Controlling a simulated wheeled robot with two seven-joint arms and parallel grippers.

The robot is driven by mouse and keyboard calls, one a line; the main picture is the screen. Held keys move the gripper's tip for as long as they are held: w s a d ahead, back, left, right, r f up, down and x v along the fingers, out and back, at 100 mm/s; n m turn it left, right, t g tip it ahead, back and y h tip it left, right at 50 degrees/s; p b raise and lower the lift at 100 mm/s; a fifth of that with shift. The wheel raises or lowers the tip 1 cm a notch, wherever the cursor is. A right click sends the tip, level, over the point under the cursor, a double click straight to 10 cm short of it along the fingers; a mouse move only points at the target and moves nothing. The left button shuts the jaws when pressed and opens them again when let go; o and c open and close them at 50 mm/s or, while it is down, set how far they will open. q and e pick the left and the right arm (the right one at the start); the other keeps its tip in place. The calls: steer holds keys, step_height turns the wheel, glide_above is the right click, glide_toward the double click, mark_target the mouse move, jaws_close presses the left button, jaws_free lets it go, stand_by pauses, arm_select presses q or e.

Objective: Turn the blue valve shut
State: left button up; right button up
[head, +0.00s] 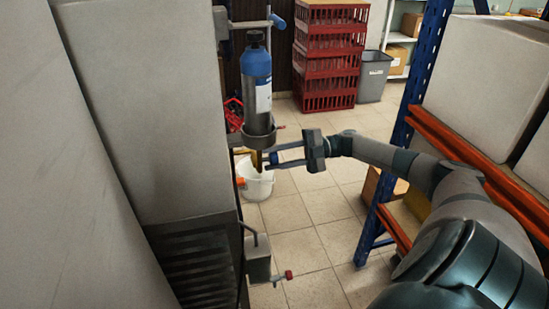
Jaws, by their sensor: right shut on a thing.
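My right gripper (273,156) reaches in from the right, level with the brass-coloured outlet below a dark blue-topped cylinder (258,82). Its jaws are shut on a small blue part, which I take as the blue valve's handle (272,158); the fingers hide much of it. The valve's exact angle is too small to tell. The cylinder stands upright in a grey ring holder (259,138). A white bucket (257,188) is on the floor below the outlet. My left gripper is not in view.
A large grey cabinet (140,100) fills the left side. A red-handled fitting (287,275) sticks out low on it. A blue and orange shelf rack (415,85) stands at the right. Red crates (328,50) and a grey bin (373,75) stand behind. Tiled floor between is clear.

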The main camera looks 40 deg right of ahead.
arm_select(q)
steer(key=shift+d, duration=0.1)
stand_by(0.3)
arm_select(e)
steer(key=o, duration=0.9)
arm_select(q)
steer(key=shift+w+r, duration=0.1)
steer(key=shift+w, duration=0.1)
arm_select(e)
steer(key=shift+o, duration=0.6)
steer(key=shift+d, duration=0.1)
arm_select(q)
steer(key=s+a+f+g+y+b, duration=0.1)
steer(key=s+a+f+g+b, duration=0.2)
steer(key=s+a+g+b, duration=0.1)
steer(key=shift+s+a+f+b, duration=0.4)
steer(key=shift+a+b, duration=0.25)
steer(key=shift+b, duration=0.1)
arm_select(e)
steer(key=f+v, duration=0.1)
steer(key=v, duration=1.6)
steer(key=shift+d+r, duration=0.15)
steer(key=shift+r, duration=0.25)
